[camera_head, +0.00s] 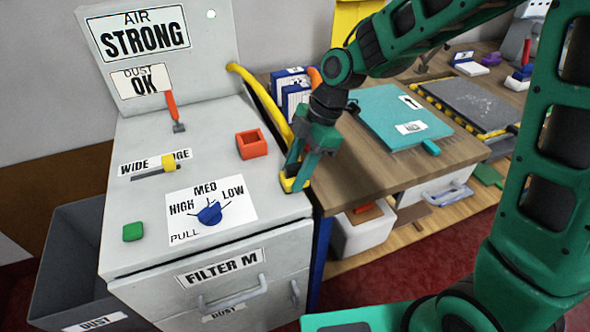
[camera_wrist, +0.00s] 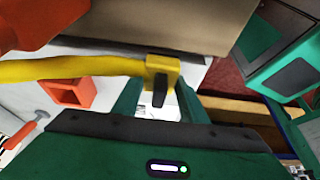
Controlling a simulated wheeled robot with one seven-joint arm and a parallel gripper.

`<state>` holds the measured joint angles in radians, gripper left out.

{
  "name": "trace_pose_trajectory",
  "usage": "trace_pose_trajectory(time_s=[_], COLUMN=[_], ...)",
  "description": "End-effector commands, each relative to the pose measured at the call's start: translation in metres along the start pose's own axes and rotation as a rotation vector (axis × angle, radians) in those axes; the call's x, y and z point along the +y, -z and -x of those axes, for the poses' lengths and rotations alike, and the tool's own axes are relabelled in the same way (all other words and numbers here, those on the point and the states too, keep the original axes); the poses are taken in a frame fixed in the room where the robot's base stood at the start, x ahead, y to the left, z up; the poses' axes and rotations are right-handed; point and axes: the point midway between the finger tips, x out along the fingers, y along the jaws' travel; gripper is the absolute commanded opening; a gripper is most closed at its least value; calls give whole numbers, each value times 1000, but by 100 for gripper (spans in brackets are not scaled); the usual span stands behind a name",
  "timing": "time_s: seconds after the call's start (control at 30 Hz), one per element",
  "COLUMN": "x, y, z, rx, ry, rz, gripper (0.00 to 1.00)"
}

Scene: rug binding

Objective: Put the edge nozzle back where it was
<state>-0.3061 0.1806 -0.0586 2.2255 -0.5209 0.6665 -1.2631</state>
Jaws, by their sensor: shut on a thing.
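The edge nozzle, a yellow block (camera_wrist: 160,68) with a dark piece on it, sits between the green fingers of my gripper (camera_wrist: 158,92) in the wrist view. My gripper is shut on it. In the head view my gripper (camera_head: 303,165) points down at the right edge of the grey cabinet top (camera_head: 240,110), with the yellow nozzle (camera_head: 294,184) at its tips. I cannot tell whether the nozzle touches the cabinet. A yellow hose (camera_head: 268,100) runs from behind towards my gripper. An open orange holder (camera_head: 252,144) stands empty on the cabinet, left of my gripper.
The cabinet top also carries a blue knob (camera_head: 209,214), a green button (camera_head: 133,231), a yellow slider (camera_head: 169,162) and an orange lever (camera_head: 172,108). A wooden bench to the right holds a teal board (camera_head: 400,112) and a grey plate (camera_head: 462,103).

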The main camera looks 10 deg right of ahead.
Motion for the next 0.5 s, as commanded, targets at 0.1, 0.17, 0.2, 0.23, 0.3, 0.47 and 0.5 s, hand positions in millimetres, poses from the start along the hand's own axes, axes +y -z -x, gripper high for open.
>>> trace_pose_trajectory(time_s=[0.1,0.17,0.2,0.23,0.3,0.47,0.5], x=[0,0,0,0,0,0,0], y=[0,0,0,0,0,1,1], z=[-2,-2,-2,-2,-2,-1,0], rx=[0,0,0,0,0,0,0], ry=[0,0,0,0,1,0,0], rz=[0,0,0,1,1,1,2], gripper=[46,57,57,57,57,57,57])
